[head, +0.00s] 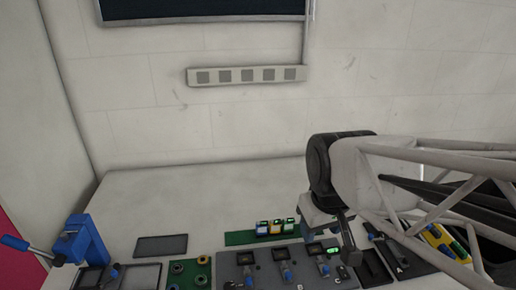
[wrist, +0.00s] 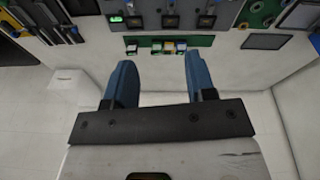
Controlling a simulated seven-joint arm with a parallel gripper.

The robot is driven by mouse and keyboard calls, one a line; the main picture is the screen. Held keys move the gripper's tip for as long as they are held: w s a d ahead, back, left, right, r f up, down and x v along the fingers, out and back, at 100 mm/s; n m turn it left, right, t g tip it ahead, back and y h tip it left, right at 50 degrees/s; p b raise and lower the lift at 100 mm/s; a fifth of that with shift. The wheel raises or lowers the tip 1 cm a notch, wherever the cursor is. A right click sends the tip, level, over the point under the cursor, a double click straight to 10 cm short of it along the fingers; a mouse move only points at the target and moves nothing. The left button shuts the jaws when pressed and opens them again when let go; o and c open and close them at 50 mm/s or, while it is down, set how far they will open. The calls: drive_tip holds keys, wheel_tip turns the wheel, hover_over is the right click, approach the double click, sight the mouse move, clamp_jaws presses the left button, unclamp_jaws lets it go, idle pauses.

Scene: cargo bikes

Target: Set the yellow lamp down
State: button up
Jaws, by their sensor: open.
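My gripper (wrist: 160,75) is open, with two blue fingers apart and only bare table showing between them in the wrist view. In the head view my gripper (head: 346,232) hangs over the right part of the bench, its fingertips hard to make out. Several small lamp-like blocks stand in a row on a green strip (head: 236,239), left of my gripper in the head view; one looks yellow (head: 276,228). The row also shows beyond the fingertips in the wrist view, with a yellowish block (wrist: 168,47). Which block is the yellow lamp I cannot tell for certain.
A dark panel (head: 240,273) with several fixtures lies in front of the strip. A tray with yellow and green pieces (head: 440,240) is at the right, partly behind my arm. A blue clamp (head: 82,240) stands at the left. The bench behind the strip is clear.

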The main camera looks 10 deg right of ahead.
drive_tip(key=shift+s+d+m, duration=0.1)
drive_tip(key=shift+s+m, duration=0.9)
drive_tip(key=shift+s, duration=0.75)
